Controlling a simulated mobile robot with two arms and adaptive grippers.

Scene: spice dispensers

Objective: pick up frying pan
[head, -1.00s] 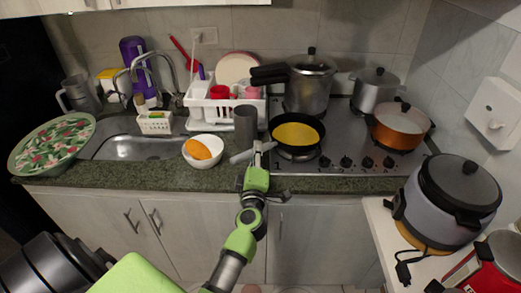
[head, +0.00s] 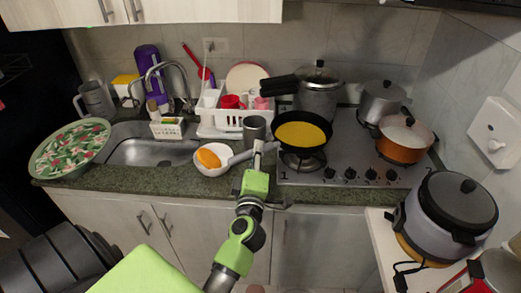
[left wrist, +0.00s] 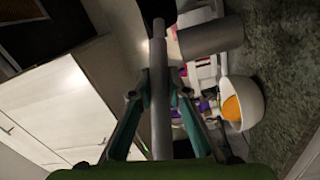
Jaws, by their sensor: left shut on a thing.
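The frying pan (head: 301,131) is black outside with a yellow inside. In the head view it is held above the left front burner, whose grate shows below it. Its grey handle points left over the counter. My left gripper (head: 260,148) is shut on this handle. In the left wrist view the handle (left wrist: 160,100) runs between the two fingers (left wrist: 158,88), with a dark part of the pan at the top edge. My right gripper is not in view.
A pressure cooker (head: 318,92) is behind the pan, and an orange pot (head: 404,141) is to the right. The stove front (head: 345,160) is free.

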